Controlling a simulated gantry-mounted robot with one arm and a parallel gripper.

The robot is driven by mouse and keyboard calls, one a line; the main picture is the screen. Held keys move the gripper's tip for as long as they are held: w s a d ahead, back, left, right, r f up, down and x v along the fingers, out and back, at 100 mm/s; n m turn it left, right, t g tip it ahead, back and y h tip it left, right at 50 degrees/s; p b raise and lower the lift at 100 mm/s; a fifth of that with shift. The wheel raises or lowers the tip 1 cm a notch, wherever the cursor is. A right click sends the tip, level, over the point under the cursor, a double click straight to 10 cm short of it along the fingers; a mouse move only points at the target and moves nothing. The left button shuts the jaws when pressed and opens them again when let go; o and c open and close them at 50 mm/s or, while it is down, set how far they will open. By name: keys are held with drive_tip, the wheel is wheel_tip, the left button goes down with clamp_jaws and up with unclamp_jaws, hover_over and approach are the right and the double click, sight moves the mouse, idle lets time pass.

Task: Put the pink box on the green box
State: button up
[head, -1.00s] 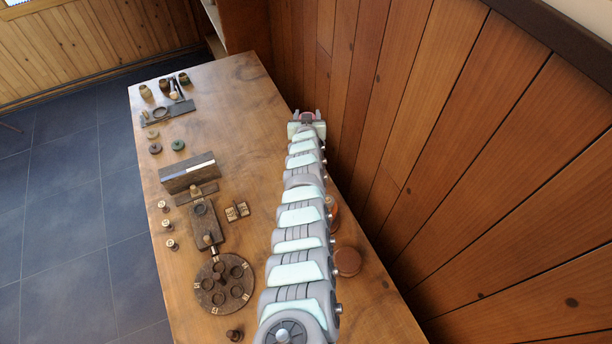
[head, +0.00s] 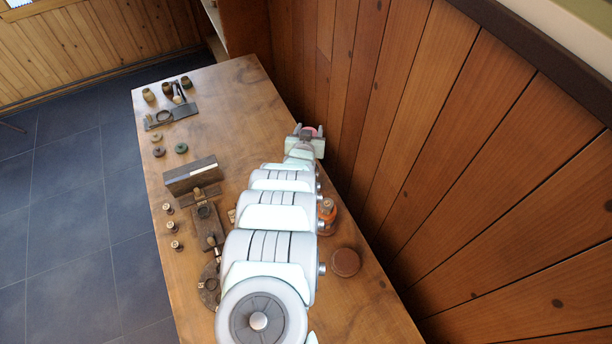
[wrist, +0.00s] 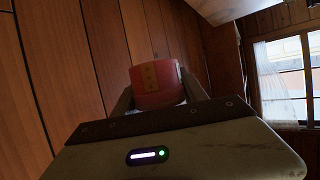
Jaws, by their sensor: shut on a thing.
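The pink box (wrist: 157,84), a round pink-red piece with a tan patch, sits between the two fingers of my gripper (wrist: 160,92) in the wrist view. My gripper is shut on it and holds it up near the wood-panelled wall. In the head view a bit of the pink box (head: 311,130) shows at the tip of my gripper (head: 308,133), at the table's right edge. A small round dark green piece (head: 181,148), which looks like the green box, lies on the left part of the table, apart from my gripper.
A brown disc (head: 158,152) and a tan ring (head: 156,137) lie beside the green piece. A long dark block (head: 191,176) stands nearer. Dark cups (head: 166,88) stand at the far end. The far right tabletop (head: 235,100) is clear. The wall (head: 350,110) is close on the right.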

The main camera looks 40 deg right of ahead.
drive_tip(key=shift+s+a+r, duration=0.15)
drive_tip(key=shift+s+a, duration=0.2)
drive_tip(key=shift+a, duration=0.3)
drive_tip(key=shift+f+b, duration=3.55)
drive_tip(key=shift+f, duration=5.05)
drive_tip(key=shift+f+b, duration=0.65)
drive_tip(key=shift+f, duration=0.6)
drive_tip(key=shift+f, duration=0.1)
drive_tip(key=shift+f, duration=0.15)
drive_tip(key=o, duration=1.3)
drive_tip(key=shift+o, duration=0.2)
